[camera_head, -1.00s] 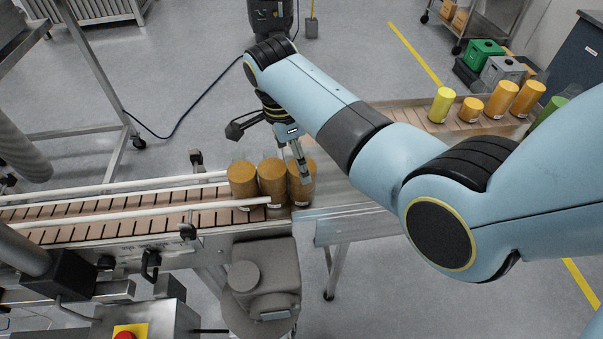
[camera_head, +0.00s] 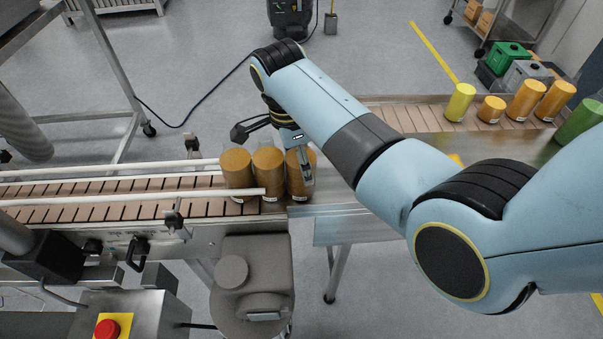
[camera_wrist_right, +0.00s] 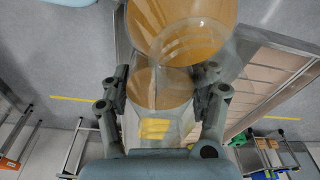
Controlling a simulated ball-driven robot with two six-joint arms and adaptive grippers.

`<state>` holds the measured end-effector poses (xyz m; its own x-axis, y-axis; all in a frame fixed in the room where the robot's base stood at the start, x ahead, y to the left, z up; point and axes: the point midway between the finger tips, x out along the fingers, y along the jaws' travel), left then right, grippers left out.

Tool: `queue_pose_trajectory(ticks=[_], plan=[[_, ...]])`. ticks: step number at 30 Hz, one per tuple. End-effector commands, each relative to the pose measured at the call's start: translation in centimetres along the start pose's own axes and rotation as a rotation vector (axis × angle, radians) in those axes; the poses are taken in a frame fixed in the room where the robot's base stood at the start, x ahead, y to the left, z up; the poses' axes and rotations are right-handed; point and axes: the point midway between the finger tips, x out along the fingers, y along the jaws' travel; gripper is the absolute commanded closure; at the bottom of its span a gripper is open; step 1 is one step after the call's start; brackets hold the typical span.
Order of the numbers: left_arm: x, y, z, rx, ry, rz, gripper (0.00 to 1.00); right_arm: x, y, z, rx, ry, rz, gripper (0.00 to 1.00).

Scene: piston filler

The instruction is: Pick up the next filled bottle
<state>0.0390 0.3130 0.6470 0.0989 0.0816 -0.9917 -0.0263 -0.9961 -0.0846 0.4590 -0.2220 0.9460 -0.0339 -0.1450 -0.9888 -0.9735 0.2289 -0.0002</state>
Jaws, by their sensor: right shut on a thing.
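Three amber bottles stand side by side at the right end of the conveyor: a left one (camera_head: 236,175), a middle one (camera_head: 268,174) and a right one (camera_head: 297,182). My right gripper (camera_head: 302,160) is at the right bottle, with a finger along its right side. In the right wrist view, the right gripper (camera_wrist_right: 163,88) is shut on an amber bottle (camera_wrist_right: 160,92), with one finger on each side. Another amber bottle (camera_wrist_right: 180,28) is close beside it. The held bottle appears upright, still at surface level. My left gripper is not in view.
White guide rails (camera_head: 130,202) run along the conveyor (camera_head: 60,215). A metal plate (camera_head: 335,222) adjoins its right end. A second belt (camera_head: 405,118) behind my arm carries yellow, amber and green containers (camera_head: 525,100). A red stop button (camera_head: 107,329) is at front left.

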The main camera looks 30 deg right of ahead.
Motion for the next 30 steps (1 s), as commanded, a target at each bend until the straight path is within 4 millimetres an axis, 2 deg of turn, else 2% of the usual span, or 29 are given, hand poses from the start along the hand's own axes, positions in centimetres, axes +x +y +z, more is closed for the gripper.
queue_pose_trajectory(ticks=[1, 9, 17, 22, 26, 30], plan=[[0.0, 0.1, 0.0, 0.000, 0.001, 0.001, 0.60, 0.0, 0.0, 0.0, 0.000, 0.000, 0.000, 0.58], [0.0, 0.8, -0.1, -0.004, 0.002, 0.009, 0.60, -0.1, 0.0, 0.1, 0.000, -0.001, -0.001, 0.91], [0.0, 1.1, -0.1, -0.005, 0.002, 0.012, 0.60, -0.1, 0.0, -0.1, 0.000, -0.002, -0.001, 0.91], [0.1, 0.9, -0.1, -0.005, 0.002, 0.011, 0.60, -0.8, 0.1, -1.1, 0.001, 0.000, -0.003, 0.91], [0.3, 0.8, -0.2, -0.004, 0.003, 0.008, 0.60, -1.7, 0.5, -3.2, 0.003, 0.003, -0.003, 0.91], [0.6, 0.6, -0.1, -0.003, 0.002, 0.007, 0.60, -2.8, 1.1, -6.3, 0.002, 0.005, -0.004, 0.91]])
